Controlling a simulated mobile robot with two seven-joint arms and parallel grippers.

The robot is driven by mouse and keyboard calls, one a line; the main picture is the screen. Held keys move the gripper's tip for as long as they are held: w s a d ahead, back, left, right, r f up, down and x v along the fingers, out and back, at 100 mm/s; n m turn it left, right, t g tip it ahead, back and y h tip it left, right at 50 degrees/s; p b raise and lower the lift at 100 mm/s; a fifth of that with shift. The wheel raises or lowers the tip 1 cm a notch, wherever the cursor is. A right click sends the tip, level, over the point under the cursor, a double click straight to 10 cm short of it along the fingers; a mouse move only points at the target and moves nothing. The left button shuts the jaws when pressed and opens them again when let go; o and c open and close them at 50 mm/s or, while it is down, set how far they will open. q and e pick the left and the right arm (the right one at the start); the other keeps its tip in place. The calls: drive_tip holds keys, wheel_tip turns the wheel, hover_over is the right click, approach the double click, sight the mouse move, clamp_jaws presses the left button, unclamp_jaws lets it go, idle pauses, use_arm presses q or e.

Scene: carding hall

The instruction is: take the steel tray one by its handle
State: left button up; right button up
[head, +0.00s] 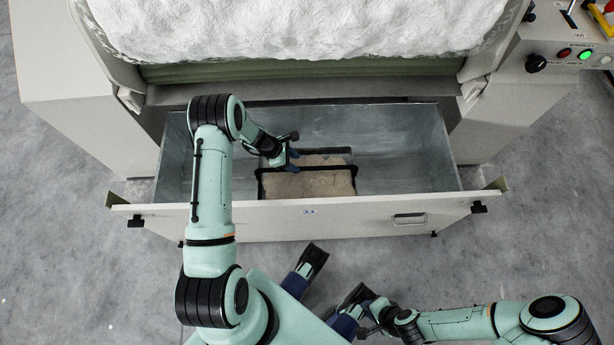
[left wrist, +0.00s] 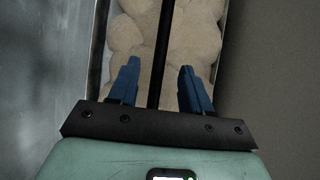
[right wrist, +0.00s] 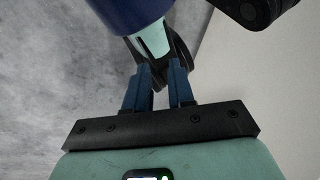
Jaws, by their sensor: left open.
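The steel tray (head: 338,152) sits inside the open drawer, filled with beige fluffy fibre (head: 310,184). Its dark bar handle (head: 325,168) spans the top above the fibre. My left gripper (head: 293,160) is over the tray at the handle. In the left wrist view the handle (left wrist: 164,45) passes between the two blue fingers (left wrist: 157,85), with a gap on each side. The left gripper is open. My right gripper (head: 364,322) is low in front of the drawer, away from the tray. In the right wrist view its fingers (right wrist: 160,82) stand slightly apart, empty.
The drawer front (head: 262,222) has a recessed pull and dark knobs at its ends. The drawer's right half (head: 405,150) is empty. Above it is a machine holding white fibre (head: 300,25). A control panel (head: 570,55) is at upper right. Grey floor (head: 90,270) is clear at left.

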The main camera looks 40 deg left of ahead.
sight(309, 170)
use_arm(q)
drive_tip(key=x, duration=0.6)
drive_tip(key=b+x, duration=0.1)
drive_tip(key=x, duration=0.2)
drive_tip(key=shift+w+d+r+b, duration=0.15)
drive_tip(key=shift+w+d+b, duration=0.05)
drive_tip(key=shift+d+b, duration=0.1)
clamp_jaws()
use_arm(e)
drive_tip(key=shift+w+d+f+t, duration=0.25)
drive_tip(key=shift+w+f, duration=0.3)
drive_tip(key=shift+w, duration=0.1)
drive_tip(key=shift+w+d+f+t, duration=0.25)
drive_tip(key=shift+w+f, duration=0.3)
drive_tip(key=shift+w, duration=0.05)
use_arm(q)
drive_tip(key=shift+r, duration=0.1)
